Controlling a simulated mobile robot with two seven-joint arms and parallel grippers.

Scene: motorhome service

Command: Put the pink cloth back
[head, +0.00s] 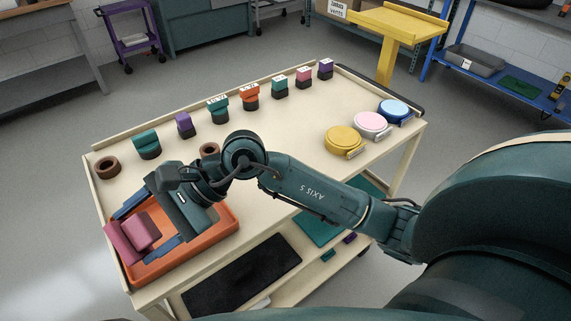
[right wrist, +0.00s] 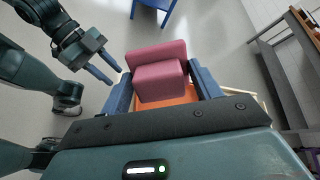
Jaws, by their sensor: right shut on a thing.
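The pink cloth (head: 142,231) is a folded, block-like bundle with a thicker slab at its left end. It is at the left end of the orange tray (head: 229,222); I cannot tell whether it touches the tray floor. My right gripper (head: 146,226) is shut on it, with one blue finger on each side. In the right wrist view the cloth (right wrist: 158,70) sits between the fingers, with orange tray showing below it. My left gripper (right wrist: 104,68) shows in the right wrist view, open and empty, left of the cloth. It does not show in the head view.
The tray is on a cream cart top (head: 280,140). Several coloured blocks on dark bases line its far edge, including a teal one (head: 147,144). Yellow (head: 340,138), pink (head: 370,123) and blue (head: 394,109) round tubs stand at right. The cart's middle is fairly clear.

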